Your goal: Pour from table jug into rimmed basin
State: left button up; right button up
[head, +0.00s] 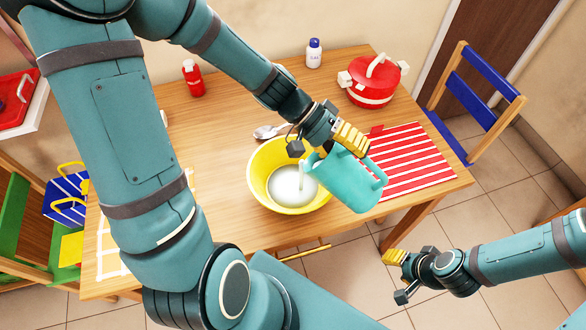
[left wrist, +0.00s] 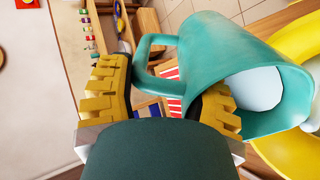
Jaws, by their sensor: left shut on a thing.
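The turquoise jug (head: 352,182) is tilted in the air over the right side of the yellow rimmed basin (head: 256,178), with its mouth toward the basin. A short white stream drops from its lip into the white liquid (head: 290,187) in the basin. My left gripper (head: 348,138) is shut on the jug by its handle. The left wrist view shows the jug (left wrist: 225,60) with white liquid inside, its handle by the yellow fingers (left wrist: 165,98), and part of the basin (left wrist: 295,150). My right gripper (head: 394,257) is empty beyond the table's front right; its opening is unclear.
The wooden table (head: 215,125) also holds a red bottle (head: 193,80), a white bottle with a blue cap (head: 314,54), a red lidded pot (head: 372,82), a spoon (head: 268,132) and a red-striped mat (head: 415,160). A blue-slatted chair (head: 473,100) stands at right.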

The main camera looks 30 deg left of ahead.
pick_arm(q)
jog(key=shift+a+f+h+b, duration=0.1)
jog(key=shift+a+h+b, duration=0.6)
jog(key=shift+h, duration=0.2)
dwell(2.9)
